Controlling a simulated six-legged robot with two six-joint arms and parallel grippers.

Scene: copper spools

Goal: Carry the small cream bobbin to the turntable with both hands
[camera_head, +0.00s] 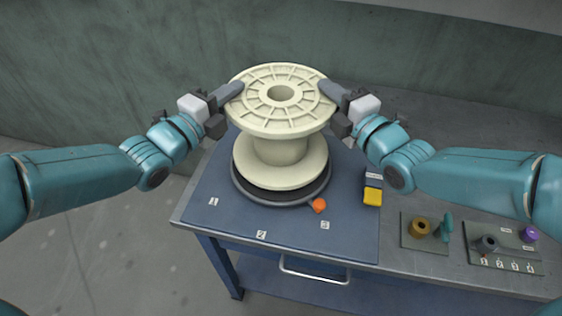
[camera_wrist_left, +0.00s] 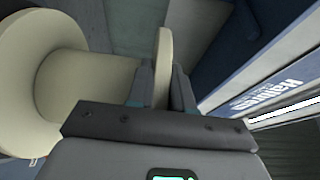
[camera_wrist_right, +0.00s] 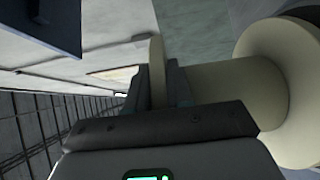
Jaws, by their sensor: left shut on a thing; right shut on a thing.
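The cream bobbin (camera_head: 282,150) stands upright over the dark round turntable (camera_head: 243,196) on the blue bench. Its lower flange covers most of the turntable; I cannot tell whether it rests on it or hangs just above. My left gripper (camera_head: 234,92) is shut on the left rim of the upper flange. My right gripper (camera_head: 330,90) is shut on the right rim of the same flange. In the left wrist view the flange edge (camera_wrist_left: 163,65) sits between the fingers. In the right wrist view the flange edge (camera_wrist_right: 157,70) sits between the fingers too.
An orange knob (camera_head: 319,205) sits at the turntable's front right. A yellow and dark block (camera_head: 373,195) lies right of it. The blue mat's front, with number labels, is clear.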

